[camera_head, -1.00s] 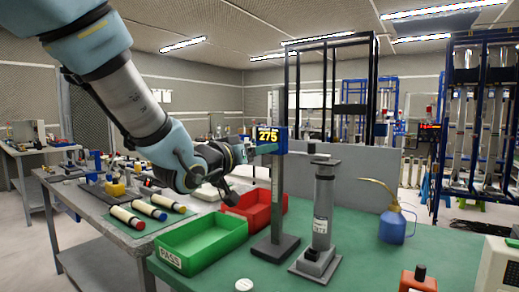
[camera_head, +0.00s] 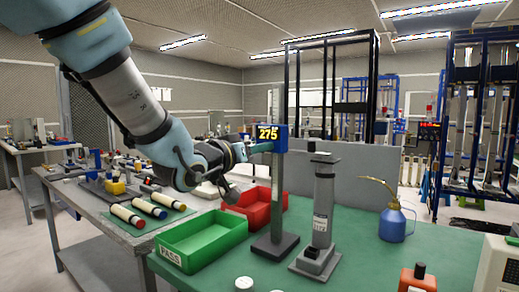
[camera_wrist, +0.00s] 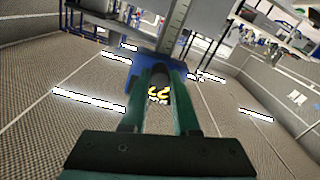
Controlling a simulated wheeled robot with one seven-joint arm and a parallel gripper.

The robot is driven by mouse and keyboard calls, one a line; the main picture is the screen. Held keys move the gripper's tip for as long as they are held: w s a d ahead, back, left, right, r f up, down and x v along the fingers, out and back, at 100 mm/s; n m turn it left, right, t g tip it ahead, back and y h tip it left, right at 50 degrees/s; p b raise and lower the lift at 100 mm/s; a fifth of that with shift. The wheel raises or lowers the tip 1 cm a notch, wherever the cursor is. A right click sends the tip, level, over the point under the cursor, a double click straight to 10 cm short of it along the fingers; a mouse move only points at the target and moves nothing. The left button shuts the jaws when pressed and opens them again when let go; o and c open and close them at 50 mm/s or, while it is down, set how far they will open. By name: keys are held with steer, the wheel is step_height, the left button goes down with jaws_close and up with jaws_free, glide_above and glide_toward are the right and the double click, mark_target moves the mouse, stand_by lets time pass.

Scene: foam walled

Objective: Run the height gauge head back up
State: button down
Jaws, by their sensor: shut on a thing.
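The height gauge has a blue head (camera_head: 281,138) with a yellow "275" display, high on a grey column (camera_head: 277,195) standing upright on the green mat (camera_head: 345,268). My gripper (camera_head: 266,147) reaches the head from the left. In the wrist view its two green fingers (camera_wrist: 161,78) are shut on a dark rounded part at the blue head (camera_wrist: 118,75). Yellow digits show between the fingers. The fingers partly hide the head there, so the exact hold on it is unclear.
A green PASS bin (camera_head: 205,238) and a red bin (camera_head: 262,212) stand left of the column. A grey stand (camera_head: 322,205) is close on its right, with a grey panel (camera_head: 365,178) behind. A blue oil can (camera_head: 393,226) and an orange block (camera_head: 415,282) are farther right.

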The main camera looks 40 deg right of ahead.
stand_by(0.8)
step_height(320, 180, up, 7)
steer(key=p, duration=0.3)
steer(key=c, duration=0.7)
jaws_free()
steer(key=shift+o, duration=0.2)
steer(key=b+v, duration=0.1)
steer(key=v, duration=0.9)
steer(key=shift+a+b, duration=0.3)
steer(key=shift+a, duration=0.1)
